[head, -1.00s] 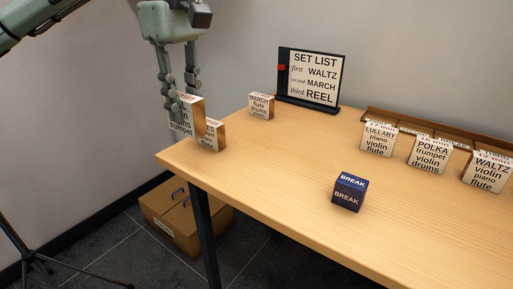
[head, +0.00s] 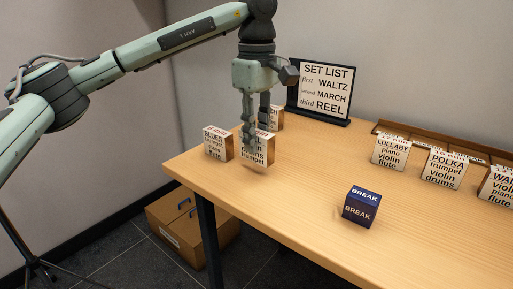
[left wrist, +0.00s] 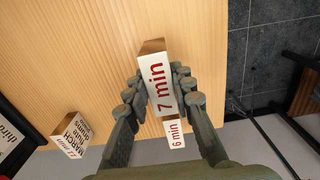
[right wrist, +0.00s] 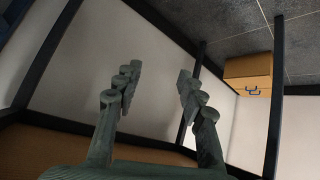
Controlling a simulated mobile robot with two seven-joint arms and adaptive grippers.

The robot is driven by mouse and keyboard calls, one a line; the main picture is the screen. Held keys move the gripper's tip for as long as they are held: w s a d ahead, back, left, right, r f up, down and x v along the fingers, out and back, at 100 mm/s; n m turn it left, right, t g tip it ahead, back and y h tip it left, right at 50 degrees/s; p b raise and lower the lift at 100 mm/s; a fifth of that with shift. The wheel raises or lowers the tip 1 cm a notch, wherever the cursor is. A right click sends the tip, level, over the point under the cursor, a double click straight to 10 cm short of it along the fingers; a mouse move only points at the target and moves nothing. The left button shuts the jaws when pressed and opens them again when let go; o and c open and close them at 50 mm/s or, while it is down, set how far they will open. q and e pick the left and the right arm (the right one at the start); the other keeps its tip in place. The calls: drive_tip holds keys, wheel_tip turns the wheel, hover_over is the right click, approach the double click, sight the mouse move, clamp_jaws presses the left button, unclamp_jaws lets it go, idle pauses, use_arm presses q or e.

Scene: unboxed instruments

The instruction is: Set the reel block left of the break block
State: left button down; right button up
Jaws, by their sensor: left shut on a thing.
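My left gripper (head: 251,135) is shut on a white-faced block with brown sides (head: 255,157), held just above the table's left part. Its title is hidden behind the fingers; "drums" and "trumpet" are legible. I take it as the reel block, since the other blocks show other titles. In the left wrist view its top (left wrist: 159,85) reads "7 min" between the fingers. The dark blue break block (head: 361,207) stands on the table near the front edge, to the right of the held block and apart from it. My right gripper (right wrist: 158,78) is open and empty, away from the table blocks.
The blues block (head: 217,143) stands just left of the held block. The march block (head: 273,117) is behind it, partly hidden. A set list board (head: 322,90) stands at the back. Lullaby (head: 390,153), polka (head: 442,168) and waltz (head: 497,186) blocks line the right. Table (head: 300,190) around break is clear.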

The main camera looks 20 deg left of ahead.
use_arm(q)
wheel_tip(320, 180, down, 3)
drive_tip(key=shift+r, duration=0.1)
use_arm(e)
drive_tip(key=shift+w+a+r, duration=0.25)
drive_tip(key=shift+w+a, duration=0.1)
drive_tip(key=shift+a, duration=0.05)
use_arm(q)
drive_tip(key=shift+f, duration=0.2)
drive_tip(key=c, duration=1.3)
unclamp_jaws()
use_arm(e)
drive_tip(key=shift+w+a+r+t, duration=0.25)
drive_tip(key=shift+r+t, duration=0.05)
drive_tip(key=shift+t, duration=0.1)
use_arm(q)
drive_tip(key=shift+r, duration=0.1)
wheel_tip(320, 180, up, 12)
drive_tip(key=shift+f+p, duration=0.25)
drive_tip(key=shift+p, duration=0.3)
drive_tip(key=shift+r, duration=0.3)
use_arm(e)
drive_tip(key=s+d+f+g+h, duration=0.1)
drive_tip(key=s+d+f+g, duration=0.2)
drive_tip(key=s+d, duration=0.2)
drive_tip(key=shift+s+d+f+m+g, duration=0.15)
drive_tip(key=shift+s+f+m+g, duration=0.15)
drive_tip(key=shift+s+f, duration=0.1)
